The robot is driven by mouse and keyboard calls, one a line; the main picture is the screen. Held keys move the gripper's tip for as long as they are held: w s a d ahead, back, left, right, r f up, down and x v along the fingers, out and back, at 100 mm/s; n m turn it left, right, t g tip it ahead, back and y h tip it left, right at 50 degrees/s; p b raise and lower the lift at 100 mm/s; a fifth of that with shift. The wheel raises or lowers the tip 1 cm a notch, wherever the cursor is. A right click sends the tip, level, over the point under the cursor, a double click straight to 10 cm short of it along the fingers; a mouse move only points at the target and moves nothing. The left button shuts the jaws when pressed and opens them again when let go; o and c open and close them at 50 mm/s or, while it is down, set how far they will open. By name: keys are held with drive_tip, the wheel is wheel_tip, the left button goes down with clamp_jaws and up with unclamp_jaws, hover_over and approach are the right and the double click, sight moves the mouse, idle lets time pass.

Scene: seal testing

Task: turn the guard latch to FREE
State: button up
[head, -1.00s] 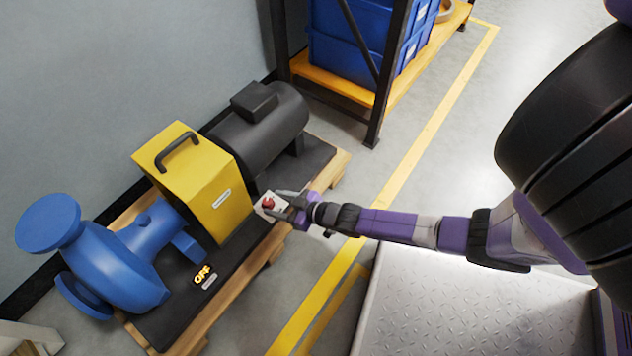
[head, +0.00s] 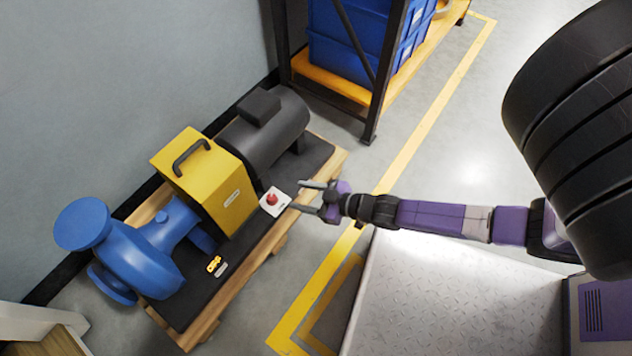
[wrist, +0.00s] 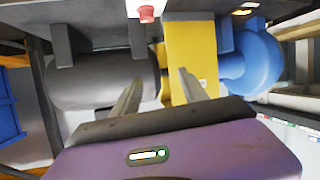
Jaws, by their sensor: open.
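The yellow guard (head: 215,185) with a black handle stands between the dark motor and the blue pump; it also shows in the wrist view (wrist: 190,58). I cannot make out which part is its latch. A white box with a red button (head: 271,199) sits at the base's front edge; the button is at the top of the wrist view (wrist: 147,13). A small yellow marker (head: 214,264), with a label beside it, lies on the base near the pump. My gripper (head: 302,196) is open and empty, just right of the white box and apart from it.
The blue pump (head: 138,258) and dark motor (head: 264,135) share the black base (head: 190,310) on a wooden pallet. A rack with blue crates (head: 350,45) stands behind. The floor between pallet and yellow line is clear.

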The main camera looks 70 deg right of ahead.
drive_tip(key=s+a+r+p, duration=0.2)
drive_tip(key=r+p, duration=0.2)
drive_tip(key=r, duration=0.3)
drive_tip(key=s+a+r+p, duration=0.2)
drive_tip(key=s+r+p, duration=0.1)
drive_tip(key=r, duration=0.4)
drive_tip(key=shift+s+a+r+n+y+p, duration=0.15)
drive_tip(key=shift+s+a+n+y+p, duration=0.05)
drive_tip(key=shift+n+y+p, duration=0.25)
